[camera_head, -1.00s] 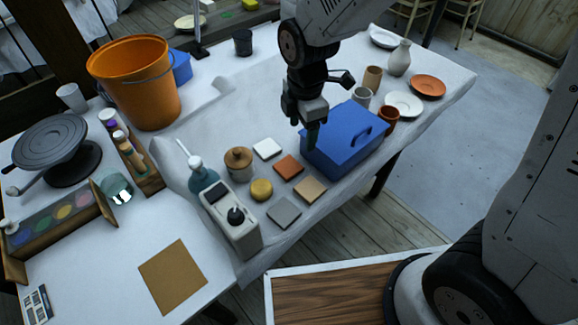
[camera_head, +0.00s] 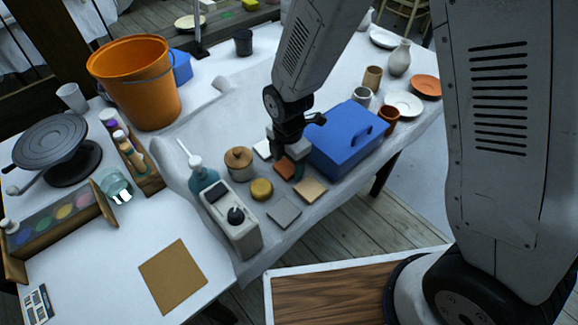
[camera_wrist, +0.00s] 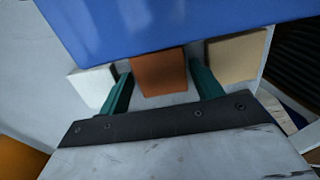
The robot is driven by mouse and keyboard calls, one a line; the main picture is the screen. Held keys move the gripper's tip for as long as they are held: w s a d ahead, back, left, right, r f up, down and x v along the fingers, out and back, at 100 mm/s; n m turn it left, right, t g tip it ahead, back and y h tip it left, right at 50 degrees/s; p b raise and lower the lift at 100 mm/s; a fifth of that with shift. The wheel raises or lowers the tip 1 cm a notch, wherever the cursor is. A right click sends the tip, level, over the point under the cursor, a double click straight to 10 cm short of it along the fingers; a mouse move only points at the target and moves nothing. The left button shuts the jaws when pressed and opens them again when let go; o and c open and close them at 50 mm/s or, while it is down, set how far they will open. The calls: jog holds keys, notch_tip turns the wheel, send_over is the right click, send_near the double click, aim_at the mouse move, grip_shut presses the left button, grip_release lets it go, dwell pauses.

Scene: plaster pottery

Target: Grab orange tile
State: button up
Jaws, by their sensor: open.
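The orange tile (camera_head: 283,168) lies on the cloth-covered table, between a white tile (camera_head: 262,149) and a tan tile (camera_head: 309,189). My gripper (camera_head: 293,170) is at the orange tile and hides part of it in the head view. In the wrist view, the orange tile (camera_wrist: 159,74) shows between the two green fingers of my open gripper (camera_wrist: 160,85), with the white tile (camera_wrist: 92,87) to the left and the tan tile (camera_wrist: 236,56) to the right. I cannot tell whether the fingers touch the tile.
A blue box (camera_head: 345,140) with a handle stands right beside the tiles and fills the top of the wrist view. A grey tile (camera_head: 284,212), a yellow round piece (camera_head: 261,189) and a lidded jar (camera_head: 239,163) are close by on the left.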

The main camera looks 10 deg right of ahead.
jog(key=c, duration=0.8)
